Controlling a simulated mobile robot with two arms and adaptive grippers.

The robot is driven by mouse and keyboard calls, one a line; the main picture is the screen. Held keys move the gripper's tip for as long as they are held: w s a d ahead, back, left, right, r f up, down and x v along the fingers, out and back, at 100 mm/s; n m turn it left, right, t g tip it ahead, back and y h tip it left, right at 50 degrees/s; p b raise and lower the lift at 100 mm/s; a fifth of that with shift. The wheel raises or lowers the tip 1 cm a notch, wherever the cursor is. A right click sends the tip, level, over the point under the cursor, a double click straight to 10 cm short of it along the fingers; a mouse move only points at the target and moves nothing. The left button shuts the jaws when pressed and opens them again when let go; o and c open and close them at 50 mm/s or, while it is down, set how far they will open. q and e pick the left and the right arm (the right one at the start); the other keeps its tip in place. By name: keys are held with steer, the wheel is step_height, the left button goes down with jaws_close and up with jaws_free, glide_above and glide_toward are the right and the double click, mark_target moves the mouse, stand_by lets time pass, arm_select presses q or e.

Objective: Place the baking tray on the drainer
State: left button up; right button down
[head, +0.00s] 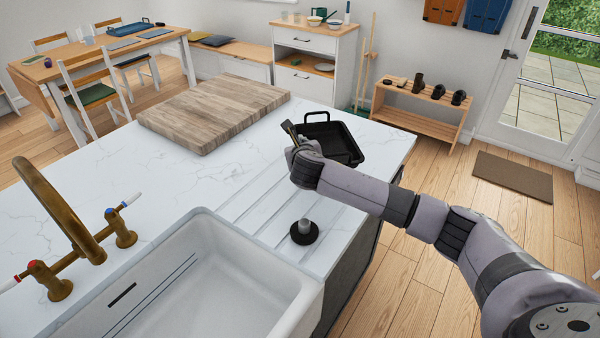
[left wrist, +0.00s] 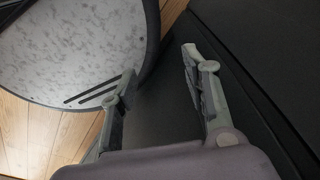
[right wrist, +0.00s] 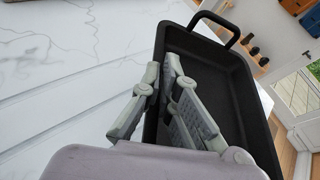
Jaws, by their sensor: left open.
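The black baking tray (head: 343,145) is at the right part of the white worktop, near its edge, beyond the grooved drainer (head: 258,210). It has a loop handle at its far end. My right gripper (head: 293,135) is at the tray's left side. In the right wrist view, my right gripper's fingers (right wrist: 163,68) are close together with the near left wall of the tray (right wrist: 160,42) between them. Whether the tray rests on the worktop or is slightly raised cannot be told. My left gripper (left wrist: 160,72) is open and empty, seen only in the left wrist view.
A white sink (head: 200,290) with a brass tap (head: 70,215) is in front of the drainer. A small black round thing with a grey top (head: 304,232) stands at the drainer's near right. A wooden board (head: 213,112) lies farther back. The worktop between is clear.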

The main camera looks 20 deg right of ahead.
step_height(320, 180, down, 5)
steer(key=shift+r, duration=0.1)
step_height(320, 180, down, 5)
arm_select(q)
steer(key=shift+s+r, duration=0.1)
steer(key=shift+s, duration=0.2)
arm_select(e)
steer(key=c, duration=2.3)
jaws_free()
steer(key=o, duration=0.5)
arm_select(q)
steer(key=shift+f, duration=0.2)
arm_select(e)
steer(key=v, duration=1.2)
